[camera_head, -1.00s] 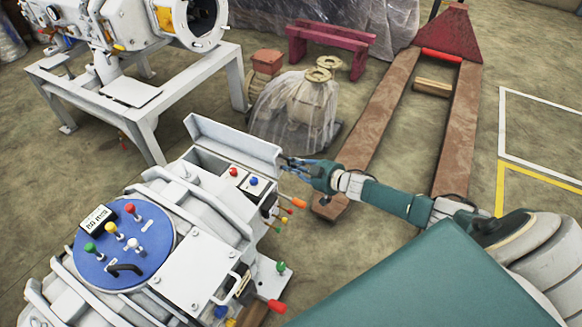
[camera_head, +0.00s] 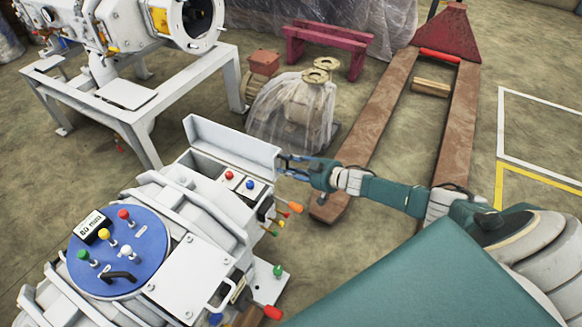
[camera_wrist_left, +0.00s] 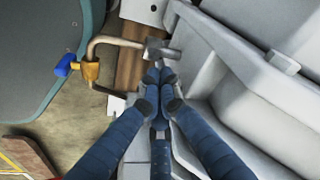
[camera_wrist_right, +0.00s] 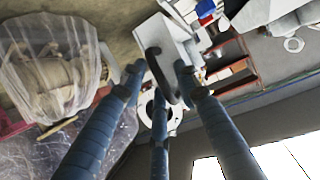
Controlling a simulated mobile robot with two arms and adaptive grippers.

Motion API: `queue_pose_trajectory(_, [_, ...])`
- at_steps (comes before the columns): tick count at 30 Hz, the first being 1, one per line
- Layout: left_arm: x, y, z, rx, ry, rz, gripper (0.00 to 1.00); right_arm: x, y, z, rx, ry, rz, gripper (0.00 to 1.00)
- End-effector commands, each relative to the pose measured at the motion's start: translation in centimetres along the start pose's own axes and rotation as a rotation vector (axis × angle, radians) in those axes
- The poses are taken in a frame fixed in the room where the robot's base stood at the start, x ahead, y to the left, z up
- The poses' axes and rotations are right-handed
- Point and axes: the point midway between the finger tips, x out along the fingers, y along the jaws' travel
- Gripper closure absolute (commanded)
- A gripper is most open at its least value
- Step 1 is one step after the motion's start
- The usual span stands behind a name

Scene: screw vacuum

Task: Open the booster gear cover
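A pale grey machine fills the lower left of the head view. A flat grey cover (camera_head: 230,146) stands tilted up along the back of its open box, behind the panel with red and blue buttons (camera_head: 240,181). I take this to be the booster gear cover. My right gripper (camera_head: 283,166) is at the cover's right end, its fingers spread. In the right wrist view the fingers are apart around a dark curved part (camera_wrist_right: 160,76); contact is unclear. My left gripper (camera_wrist_left: 160,78) has its fingertips together at a small grey metal piece (camera_wrist_left: 163,50), beside grey housing.
A bent brass pipe with a blue-tipped valve (camera_wrist_left: 90,68) lies left of my left gripper. A plastic-wrapped pump (camera_head: 295,108) and a rusty pallet jack (camera_head: 372,140) stand behind my right arm. A white frame (camera_head: 170,88) is at the back left.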

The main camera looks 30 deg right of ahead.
Motion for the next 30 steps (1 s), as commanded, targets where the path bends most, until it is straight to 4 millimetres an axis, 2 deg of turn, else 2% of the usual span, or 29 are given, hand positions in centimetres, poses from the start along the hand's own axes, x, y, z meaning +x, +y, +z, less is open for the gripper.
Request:
queue_pose_trajectory(8, [-0.2,-0.1,-0.5,-0.001,0.011,-0.001,1.0,-0.2,0.1,0.3,-0.002,-0.005,0.003,0.65])
queue_pose_trajectory(13, [-0.2,-0.1,-0.4,-0.001,0.009,-0.001,1.0,-1.2,0.2,0.4,-0.002,-0.007,0.005,0.65])
queue_pose_trajectory(17, [-0.2,-0.1,-0.3,-0.001,0.007,-0.001,1.0,-3.1,0.2,0.4,-0.003,-0.008,0.003,0.65])
queue_pose_trajectory(24, [-0.1,-0.1,-0.2,-0.001,0.005,-0.001,1.0,-8.2,0.1,0.5,-0.001,-0.01,0.002,0.65])
queue_pose_trajectory(30, [-0.1,-0.1,-0.2,0.0,0.005,-0.001,1.0,-10.9,0.0,0.3,-0.001,-0.007,0.002,0.65])
